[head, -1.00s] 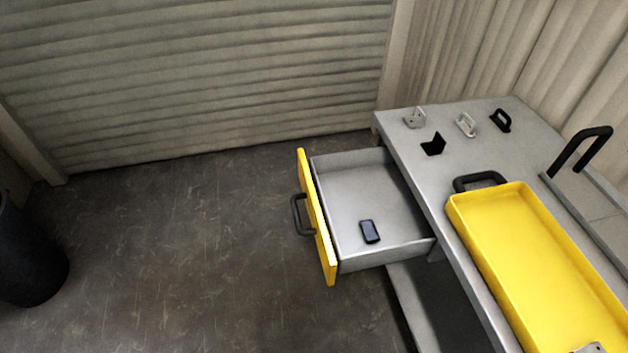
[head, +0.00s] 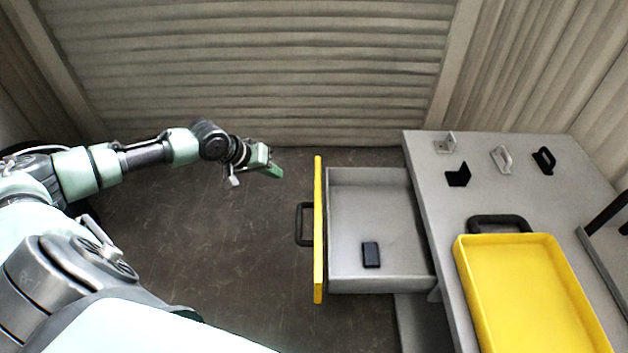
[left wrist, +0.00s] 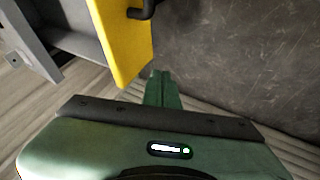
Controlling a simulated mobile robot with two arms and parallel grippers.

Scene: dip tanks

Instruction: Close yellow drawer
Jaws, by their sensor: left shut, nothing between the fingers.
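The yellow drawer stands pulled out from the left side of the grey table. Its yellow front (head: 318,230) has a dark handle (head: 305,224) on its outer face. A small dark box-shaped object (head: 371,254) lies in the grey drawer tray. My left gripper (head: 276,172) is shut and empty, to the left of the drawer front near its far end, with a gap between them. In the left wrist view the shut green fingers (left wrist: 162,88) show below the yellow front (left wrist: 122,40), and part of the handle (left wrist: 142,10) shows at the top. My right gripper is not in view.
A corrugated wall (head: 250,70) stands behind. The floor (head: 220,260) left of the drawer is clear.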

